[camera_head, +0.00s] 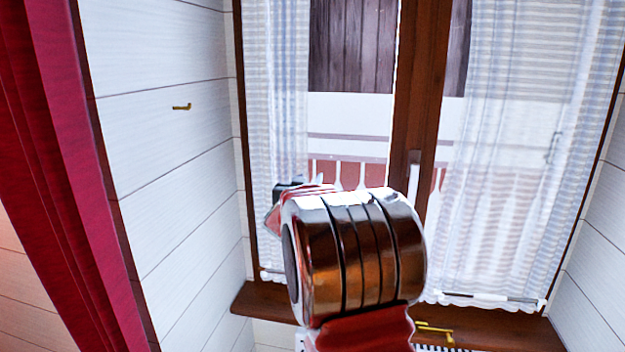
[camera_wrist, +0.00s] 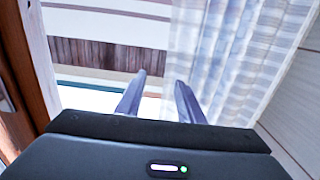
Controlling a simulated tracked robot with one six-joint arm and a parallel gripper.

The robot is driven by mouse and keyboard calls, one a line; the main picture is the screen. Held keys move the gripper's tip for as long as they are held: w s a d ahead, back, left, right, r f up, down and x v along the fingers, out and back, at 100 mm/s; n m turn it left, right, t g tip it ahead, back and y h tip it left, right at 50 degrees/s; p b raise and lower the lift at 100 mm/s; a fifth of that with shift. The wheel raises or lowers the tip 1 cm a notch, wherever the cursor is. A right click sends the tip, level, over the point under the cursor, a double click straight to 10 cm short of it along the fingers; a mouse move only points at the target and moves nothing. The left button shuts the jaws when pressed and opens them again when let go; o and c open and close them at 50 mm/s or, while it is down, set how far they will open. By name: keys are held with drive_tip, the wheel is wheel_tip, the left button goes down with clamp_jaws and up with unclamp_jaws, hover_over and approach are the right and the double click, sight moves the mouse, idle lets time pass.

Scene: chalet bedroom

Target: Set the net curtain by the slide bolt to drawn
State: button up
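In the head view, a white-and-blue net curtain (camera_head: 275,85) hangs gathered at the left of the window, leaving much of that pane bare. A second net curtain (camera_head: 535,120) hangs spread over most of the right pane. A brass fitting (camera_head: 437,332), perhaps the slide bolt, sits low at the sill, partly behind my arm. In the wrist view, my gripper (camera_wrist: 160,80) is open, its two fingers apart with nothing between them. A net curtain (camera_wrist: 238,60) hangs right of the fingers; I cannot tell which curtain it is.
A dark wooden post (camera_head: 420,75) with a white handle (camera_head: 413,172) divides the window. The wooden sill (camera_head: 262,302) runs below. A red drape (camera_head: 60,170) hangs at the left, and a small brass hook (camera_head: 181,107) is on the white plank wall.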

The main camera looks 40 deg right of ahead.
drive_tip(key=shift+w+d, duration=0.2)
drive_tip(key=shift+d, duration=0.05)
drive_tip(key=shift+c, duration=0.3)
clamp_jaws()
